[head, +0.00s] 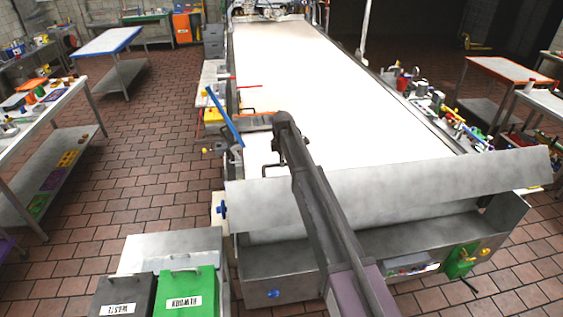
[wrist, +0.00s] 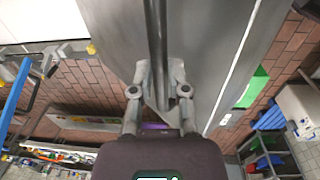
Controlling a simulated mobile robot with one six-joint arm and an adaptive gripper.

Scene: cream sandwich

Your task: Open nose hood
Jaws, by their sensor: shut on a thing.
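The nose hood (head: 430,182) is a wide grey metal sheet across the near end of the white belt (head: 310,75). Its front edge stands tilted up and apart from the metal trough (head: 400,240) below, with a rounded grey surface showing in the gap. In the wrist view the hood (wrist: 215,40) is a broad grey sheet. My gripper (wrist: 158,72) is shut on a dark bar (wrist: 155,30), which looks like the hood's handle; its fingers lie either side of it. In the head view my arm crosses the hood, and the fingertips cannot be made out.
A green bin (head: 187,293) and a dark bin (head: 125,297) stand at the front left. A blue bar (head: 225,118) rises at the belt's left side. Tools and bottles line the right rail. A side table (head: 50,105) stands left; the brick floor (head: 150,180) between is clear.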

